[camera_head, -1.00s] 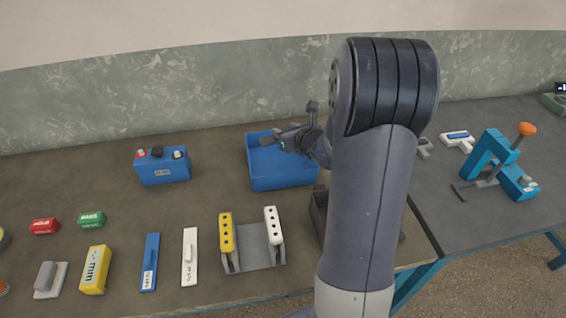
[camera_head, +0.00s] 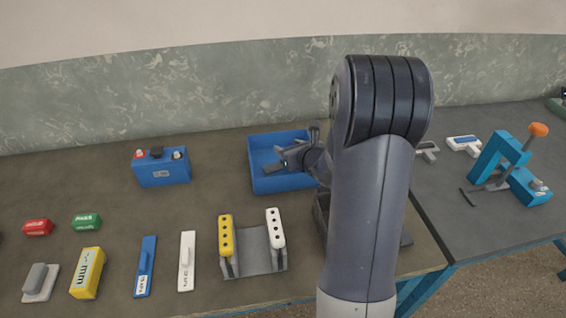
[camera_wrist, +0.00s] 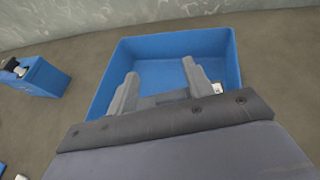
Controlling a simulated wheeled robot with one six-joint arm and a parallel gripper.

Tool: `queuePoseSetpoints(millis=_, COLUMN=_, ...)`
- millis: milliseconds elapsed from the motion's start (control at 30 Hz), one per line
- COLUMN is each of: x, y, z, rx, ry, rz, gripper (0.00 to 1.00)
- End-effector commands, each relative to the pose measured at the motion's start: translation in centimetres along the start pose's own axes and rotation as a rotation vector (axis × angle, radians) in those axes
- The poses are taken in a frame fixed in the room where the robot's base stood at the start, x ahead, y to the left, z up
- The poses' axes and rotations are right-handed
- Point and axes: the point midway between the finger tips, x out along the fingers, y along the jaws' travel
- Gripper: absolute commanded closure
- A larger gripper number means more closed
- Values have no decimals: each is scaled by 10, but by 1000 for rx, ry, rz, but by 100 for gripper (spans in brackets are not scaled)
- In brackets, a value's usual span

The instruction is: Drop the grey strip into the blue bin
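The blue bin (camera_head: 283,183) stands on the table behind the two-post holder, and its near wall and floor show. My gripper (camera_head: 288,155) is low over the bin. In the wrist view my gripper (camera_wrist: 160,85) has its two fingers wide apart, inside the bin's outline. The grey strip (camera_wrist: 165,98) shows between and beyond the fingers, with a white label near its right end. In the head view the strip (camera_head: 271,168) appears as a dark piece within the bin. It looks clear of the fingers' grip; whether it lies flat on the floor is hard to tell.
A blue battery (camera_head: 162,170) stands left of the bin. A grey holder (camera_head: 255,255) with yellow and white posts is in front. Blue (camera_head: 145,267) and white (camera_head: 187,262) strips lie to its left. A blue press (camera_head: 505,165) stands on the right table. My arm hides the bin's right side.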

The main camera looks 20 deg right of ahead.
Motion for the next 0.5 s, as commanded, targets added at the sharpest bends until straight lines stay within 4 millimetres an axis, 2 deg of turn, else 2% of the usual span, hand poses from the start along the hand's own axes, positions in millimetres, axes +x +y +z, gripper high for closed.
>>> queuePoseSetpoints(millis=33, x=0, y=0, z=0, rx=0, ry=0, rz=0, gripper=47)
queuePoseSetpoints(millis=200, x=0, y=0, z=0, rx=0, ry=0, rz=0, gripper=34)
queuePoseSetpoints(millis=500, x=-3, y=0, z=0, rx=0, ry=0, rz=-1, gripper=34)
